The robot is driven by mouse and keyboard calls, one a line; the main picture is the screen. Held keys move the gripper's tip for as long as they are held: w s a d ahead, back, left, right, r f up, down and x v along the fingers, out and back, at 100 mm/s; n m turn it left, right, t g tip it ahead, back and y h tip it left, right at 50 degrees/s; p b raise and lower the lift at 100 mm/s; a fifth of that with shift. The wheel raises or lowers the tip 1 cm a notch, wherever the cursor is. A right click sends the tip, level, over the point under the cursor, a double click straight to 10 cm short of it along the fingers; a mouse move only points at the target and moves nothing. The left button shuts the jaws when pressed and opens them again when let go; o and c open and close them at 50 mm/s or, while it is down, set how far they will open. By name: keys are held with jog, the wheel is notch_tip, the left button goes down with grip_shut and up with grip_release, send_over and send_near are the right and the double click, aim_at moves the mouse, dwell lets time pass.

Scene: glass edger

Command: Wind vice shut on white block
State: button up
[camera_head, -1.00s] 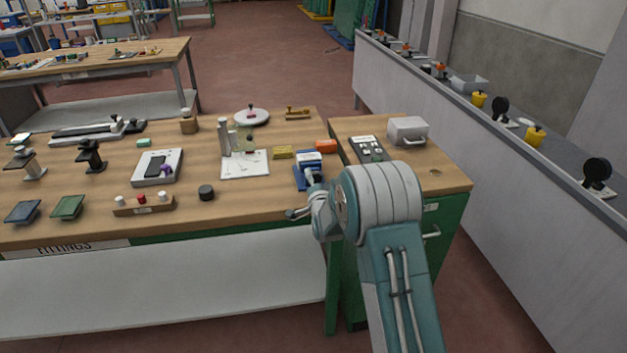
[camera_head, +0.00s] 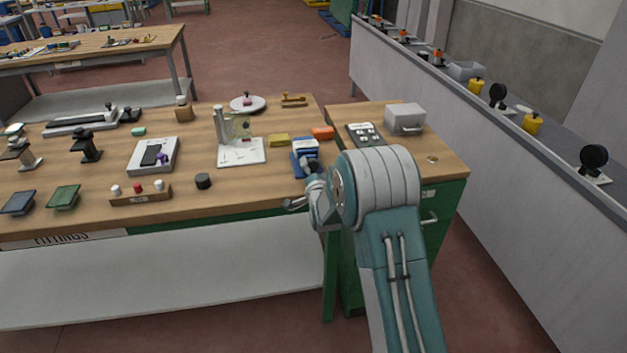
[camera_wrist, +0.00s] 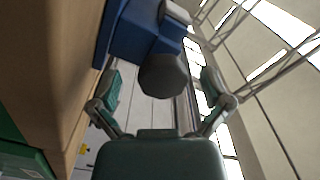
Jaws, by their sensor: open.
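The blue vice (camera_head: 299,170) stands at the right front of the long wooden bench. A pale block (camera_head: 306,146) shows at its top. In the wrist view the vice (camera_wrist: 128,32) lies ahead, with the pale block (camera_wrist: 176,11) at the top edge. A round dark grey knob (camera_wrist: 165,78) on the vice faces the camera. My gripper (camera_wrist: 160,74) is open, with one teal finger on each side of the knob and visible gaps between. In the head view my gripper (camera_head: 303,184) is at the vice's front, partly hiding it. The jaw gap is hidden.
A white plate with posts (camera_head: 240,155) stands to the left. A keypad panel (camera_head: 366,134) and a grey box (camera_head: 405,118) are on the cabinet to the right.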

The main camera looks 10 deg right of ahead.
jog(key=s, duration=1.1)
jog(key=shift+a+f, duration=0.1)
jog(key=s+r+n+g, duration=0.6)
jog(key=s+r, duration=0.5)
jog(key=r, duration=0.1)
jog(key=s+r+n+g, duration=0.2)
jog(key=s+n+g, duration=0.3)
jog(key=s, duration=1.9)
jog(key=shift+s+d+r+n+g, duration=0.3)
jog(key=shift+s+n+g, duration=0.1)
jog(key=shift+g, duration=0.3)
